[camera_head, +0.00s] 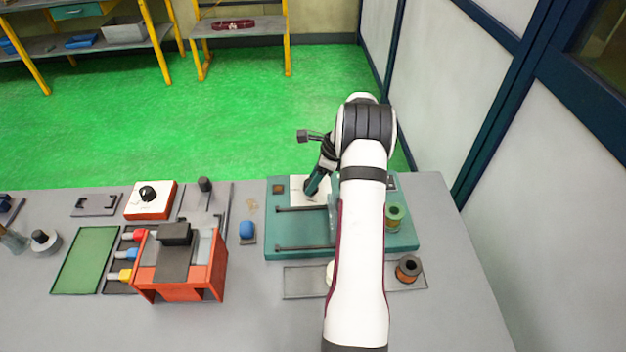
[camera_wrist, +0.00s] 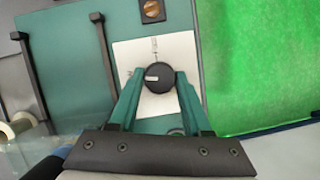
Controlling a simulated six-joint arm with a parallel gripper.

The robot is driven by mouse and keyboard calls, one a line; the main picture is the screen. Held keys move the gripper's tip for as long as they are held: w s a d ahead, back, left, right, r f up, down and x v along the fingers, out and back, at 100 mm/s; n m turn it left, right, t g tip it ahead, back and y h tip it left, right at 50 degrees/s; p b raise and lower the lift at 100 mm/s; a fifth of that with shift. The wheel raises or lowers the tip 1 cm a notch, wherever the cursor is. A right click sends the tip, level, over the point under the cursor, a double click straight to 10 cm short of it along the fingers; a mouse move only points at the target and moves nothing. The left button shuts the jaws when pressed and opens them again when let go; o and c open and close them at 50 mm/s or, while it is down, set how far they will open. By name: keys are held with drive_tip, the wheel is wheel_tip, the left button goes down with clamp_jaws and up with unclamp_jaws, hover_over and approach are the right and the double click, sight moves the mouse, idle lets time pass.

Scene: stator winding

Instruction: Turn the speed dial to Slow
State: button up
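A round black dial (camera_wrist: 159,77) sits on a white panel (camera_wrist: 181,50) of the teal machine. A short pale mark on the dial points left. Small marks on the panel lie above and to the left of the dial; their words are too small to read. The teal fingers of my gripper (camera_wrist: 160,76) stand on either side of the dial, with no clear gap. In the head view the white panel (camera_head: 297,184) is on the machine's far part, and my gripper (camera_head: 313,188) reaches down over it and hides the dial.
The teal base (camera_head: 350,248) carries two dark rails and a green spool (camera_head: 394,218). A copper spool (camera_head: 408,268) stands in front. A red box (camera_head: 152,201) with a black knob, an orange fixture (camera_head: 180,285) and a green tray (camera_head: 84,262) are to the left.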

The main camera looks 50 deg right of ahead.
clamp_jaws()
drive_tip(key=n+y, duration=0.1)
drive_tip(key=n, duration=0.2)
drive_tip(key=shift+g, duration=0.3)
drive_tip(key=o, duration=0.6)
unclamp_jaws()
drive_tip(key=shift+o, duration=0.2)
drive_tip(key=v, duration=1.5)
drive_tip(key=shift+d+r, duration=0.2)
drive_tip(key=shift+r, duration=0.2)
